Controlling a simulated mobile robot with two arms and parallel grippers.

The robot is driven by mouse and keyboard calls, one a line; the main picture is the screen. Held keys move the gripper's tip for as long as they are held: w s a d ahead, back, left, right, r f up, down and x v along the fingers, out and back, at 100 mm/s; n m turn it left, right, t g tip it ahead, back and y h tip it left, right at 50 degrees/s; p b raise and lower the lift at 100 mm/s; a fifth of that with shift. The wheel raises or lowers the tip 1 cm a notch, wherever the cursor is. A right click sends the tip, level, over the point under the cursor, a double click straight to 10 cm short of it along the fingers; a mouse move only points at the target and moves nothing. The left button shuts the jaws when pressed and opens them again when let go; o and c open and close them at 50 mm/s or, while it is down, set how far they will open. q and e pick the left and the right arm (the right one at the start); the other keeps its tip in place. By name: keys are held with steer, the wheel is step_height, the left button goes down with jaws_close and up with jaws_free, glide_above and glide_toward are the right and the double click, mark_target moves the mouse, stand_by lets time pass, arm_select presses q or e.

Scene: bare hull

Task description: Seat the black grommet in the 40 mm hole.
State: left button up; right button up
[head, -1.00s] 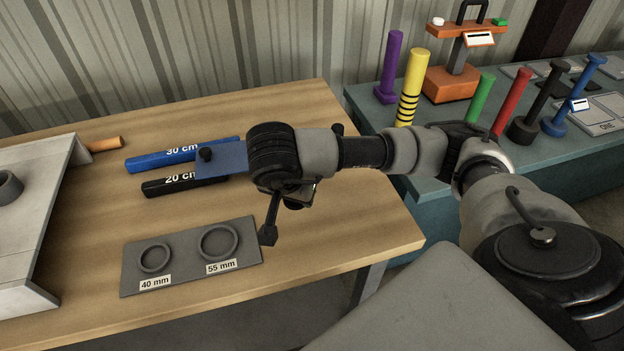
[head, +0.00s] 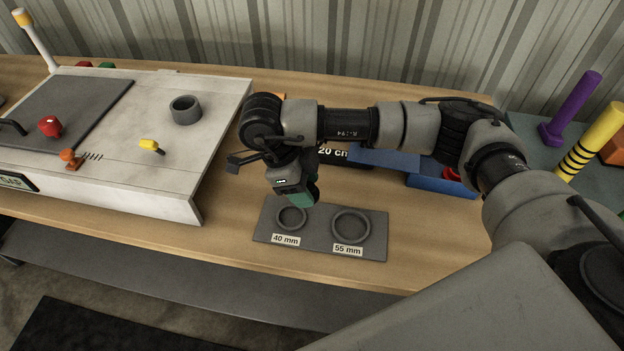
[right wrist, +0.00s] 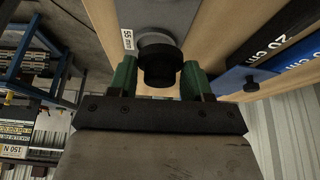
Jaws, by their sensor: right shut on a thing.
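The grey plate (head: 320,237) lies on the wooden table with two raised rings. The smaller ring around the 40 mm hole (head: 291,217) is at its left and the larger ring of the 55 mm hole (head: 351,226) at its right, each labelled. My right gripper (head: 304,196) points down over the plate's back edge, near the 40 mm ring. In the right wrist view its green fingers (right wrist: 159,80) are shut on a round black piece, the black grommet (right wrist: 160,66). The head view does not show the grommet behind the fingers. My left gripper is not in view.
A white panel (head: 220,130) with a grey collar (head: 186,110), a yellow lever (head: 150,145) and a red knob (head: 50,126) stands left of the plate. Blue and black bars lie behind my right arm. The table's front edge is just before the plate.

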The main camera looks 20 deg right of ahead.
steer(key=m+y, duration=0.1)
steer(key=m, duration=0.2)
steer(key=a+m+g, duration=0.1)
steer(key=m, duration=0.1)
steer(key=shift+w+a+f+m+g+y+p, duration=0.1)
steer(key=shift+w+a+m+g+y+p, duration=0.1)
steer(key=shift+m+g+y+p, duration=0.15)
steer(key=m+y, duration=0.1)
steer(key=m, duration=0.2)
steer(key=shift+a, duration=0.2)
steer(key=shift+w+a+f+m+t+y+p, duration=0.15)
steer(key=shift+m+t+y+p, duration=0.55)
steer(key=shift+m, duration=2.1)
steer(key=shift+w+f+m+t+y+p, duration=0.25)
steer(key=shift+m+y, duration=0.95)
steer(key=shift+m, duration=1.65)
steer(key=shift+w+a+f+m+t+y+p, duration=0.1)
steer(key=shift+w+m+t+y+p, duration=0.2)
steer(key=shift+m+y, duration=1.6)
steer(key=shift+r+m+h, duration=0.1)
steer(key=shift+m+h, duration=0.8)
steer(key=shift+h, duration=0.05)
steer(key=shift+s, duration=0.1)
